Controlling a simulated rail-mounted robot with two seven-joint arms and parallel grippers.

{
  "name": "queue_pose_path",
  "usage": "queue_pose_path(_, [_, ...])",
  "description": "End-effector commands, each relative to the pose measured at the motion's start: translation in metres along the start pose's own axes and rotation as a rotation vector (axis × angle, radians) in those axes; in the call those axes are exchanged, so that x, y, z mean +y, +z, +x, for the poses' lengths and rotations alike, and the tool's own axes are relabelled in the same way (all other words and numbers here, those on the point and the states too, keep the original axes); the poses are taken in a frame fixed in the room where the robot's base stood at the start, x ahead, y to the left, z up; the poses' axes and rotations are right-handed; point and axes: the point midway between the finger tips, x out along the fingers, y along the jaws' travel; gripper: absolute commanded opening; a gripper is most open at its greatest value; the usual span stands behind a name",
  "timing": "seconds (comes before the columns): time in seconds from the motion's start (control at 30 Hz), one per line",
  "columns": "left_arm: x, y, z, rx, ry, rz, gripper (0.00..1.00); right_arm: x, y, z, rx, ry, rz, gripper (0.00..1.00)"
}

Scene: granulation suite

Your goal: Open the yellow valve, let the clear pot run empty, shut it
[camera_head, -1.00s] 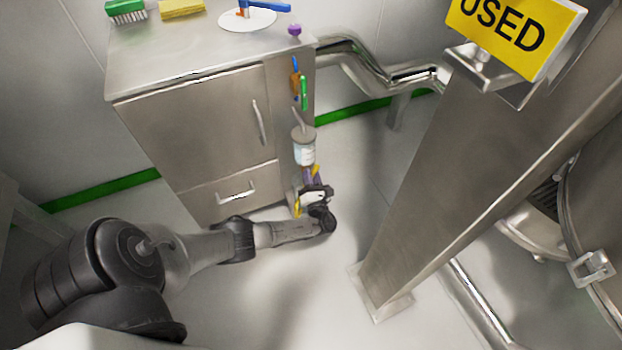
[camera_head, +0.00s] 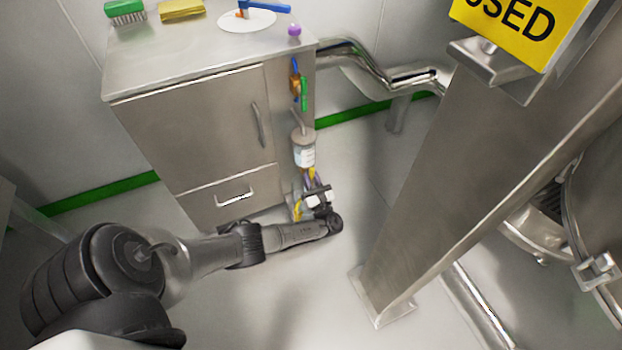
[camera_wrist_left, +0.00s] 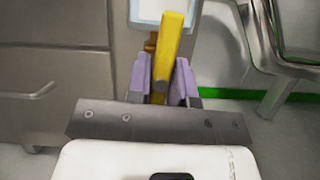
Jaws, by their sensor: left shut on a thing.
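The clear pot (camera_head: 304,155) has a grey lid and a pale label and is fixed to the right side of the steel cabinet. Its lower part also shows at the top of the left wrist view (camera_wrist_left: 148,12). The level inside cannot be made out. The yellow valve (camera_wrist_left: 171,45) is below it, its handle close to upright and leaning slightly right at the top. My left gripper (camera_wrist_left: 165,78) has its purple fingers on both sides of the handle and is shut on it. In the head view the left gripper (camera_head: 311,180) is just below the pot. My right gripper is not in view.
The steel cabinet (camera_head: 190,130) carries a green brush (camera_head: 125,10), a yellow sponge (camera_head: 181,9), a white disc with a blue handle (camera_head: 262,8) and a purple knob (camera_head: 294,30). Steel pipes (camera_head: 365,72) run behind. A broad steel column (camera_head: 455,170) stands to the right.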

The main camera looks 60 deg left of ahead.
Motion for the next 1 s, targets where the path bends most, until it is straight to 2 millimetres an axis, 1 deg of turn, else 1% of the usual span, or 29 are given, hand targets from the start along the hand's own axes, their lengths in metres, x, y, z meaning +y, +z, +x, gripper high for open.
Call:
queue_pose_path(0.23, [0.000, 0.000, 0.000, 0.001, 0.000, 0.000, 0.00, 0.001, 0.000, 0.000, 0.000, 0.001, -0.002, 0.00])
queue_pose_path(0.27, [0.000, 0.000, 0.000, 0.001, 0.000, 0.000, 0.24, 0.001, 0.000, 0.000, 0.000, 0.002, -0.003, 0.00])
queue_pose_path(0.4, [0.000, 0.000, 0.000, 0.001, 0.000, 0.000, 0.37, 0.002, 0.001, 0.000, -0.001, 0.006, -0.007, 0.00])
queue_pose_path(0.5, [0.000, 0.000, 0.000, 0.001, 0.000, 0.000, 0.45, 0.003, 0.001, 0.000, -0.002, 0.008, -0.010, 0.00])
queue_pose_path(0.77, [0.000, 0.000, -0.002, 0.001, -0.001, 0.001, 0.45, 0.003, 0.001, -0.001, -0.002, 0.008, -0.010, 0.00])
queue_pose_path(0.87, [-0.001, 0.001, -0.010, 0.002, -0.001, 0.001, 0.45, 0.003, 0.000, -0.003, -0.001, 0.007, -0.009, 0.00])
queue_pose_path(1.0, [-0.001, 0.002, -0.033, 0.003, -0.003, 0.002, 0.45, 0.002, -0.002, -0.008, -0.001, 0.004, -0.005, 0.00])
